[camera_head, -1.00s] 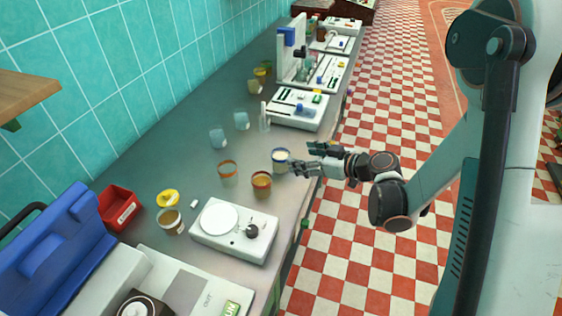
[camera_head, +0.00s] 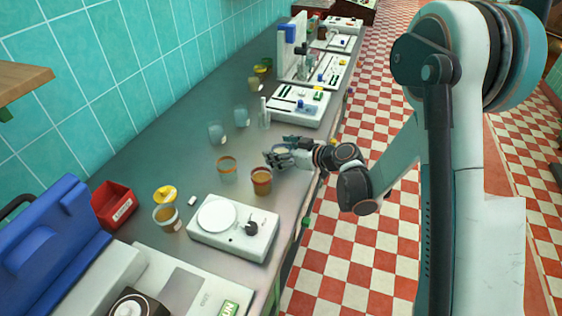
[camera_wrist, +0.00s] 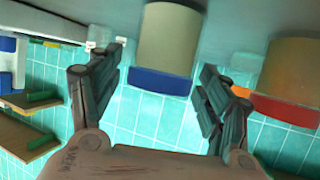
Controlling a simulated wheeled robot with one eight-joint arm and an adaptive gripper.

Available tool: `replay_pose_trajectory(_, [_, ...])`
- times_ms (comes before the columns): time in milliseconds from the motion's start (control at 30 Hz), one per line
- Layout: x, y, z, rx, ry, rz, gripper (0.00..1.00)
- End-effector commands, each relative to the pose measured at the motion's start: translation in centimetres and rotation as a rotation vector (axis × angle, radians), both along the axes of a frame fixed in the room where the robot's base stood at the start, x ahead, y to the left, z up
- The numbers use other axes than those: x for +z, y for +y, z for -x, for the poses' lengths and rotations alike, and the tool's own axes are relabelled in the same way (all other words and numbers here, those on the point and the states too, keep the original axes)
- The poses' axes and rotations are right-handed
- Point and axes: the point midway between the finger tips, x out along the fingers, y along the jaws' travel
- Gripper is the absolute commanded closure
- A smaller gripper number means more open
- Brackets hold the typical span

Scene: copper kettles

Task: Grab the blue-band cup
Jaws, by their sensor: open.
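The blue-band cup (camera_wrist: 168,42) is pale beige with a dark blue band at its rim. In the wrist view, turned over, it stands between the spread fingers of my gripper (camera_wrist: 163,62). Gaps show on both sides of it there, and I cannot tell whether either finger touches it. In the head view my gripper (camera_head: 273,155) reaches in low over the counter from the right and hides most of the cup. My gripper is open.
A white scale (camera_head: 235,230) is nearer on the counter (camera_head: 158,143).

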Motion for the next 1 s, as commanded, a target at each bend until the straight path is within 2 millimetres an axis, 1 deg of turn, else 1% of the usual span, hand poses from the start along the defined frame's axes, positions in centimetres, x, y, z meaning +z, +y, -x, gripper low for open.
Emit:
replay_pose_trajectory(100, [0.1, 0.0, 0.0, 0.0, 0.0, 0.0, 0.29])
replay_pose_trajectory(167, [0.1, 0.0, 0.0, 0.0, 0.0, 0.0, 0.43])
replay_pose_trajectory(200, [0.1, 0.0, 0.0, 0.0, 0.0, 0.0, 0.52])
replay_pose_trajectory(267, [0.1, -0.1, 0.0, 0.0, 0.0, 0.0, 0.65])
replay_pose_trajectory(300, [0.1, -0.1, 0.0, 0.0, 0.0, 0.0, 0.74])
replay_pose_trajectory(333, [0.1, -0.1, 0.0, 0.0, 0.0, 0.0, 0.81])
replay_pose_trajectory(633, [0.1, -0.1, 0.0, 0.0, 0.0, 0.0, 0.81])
replay_pose_trajectory(767, [0.6, -0.1, 0.1, 0.0, 0.0, 0.0, 0.81])
replay_pose_trajectory(867, [1.5, -0.1, 0.1, 0.0, 0.0, 0.0, 0.81])
replay_pose_trajectory(1000, [3.8, -0.1, 0.1, -0.001, 0.0, 0.0, 0.81])
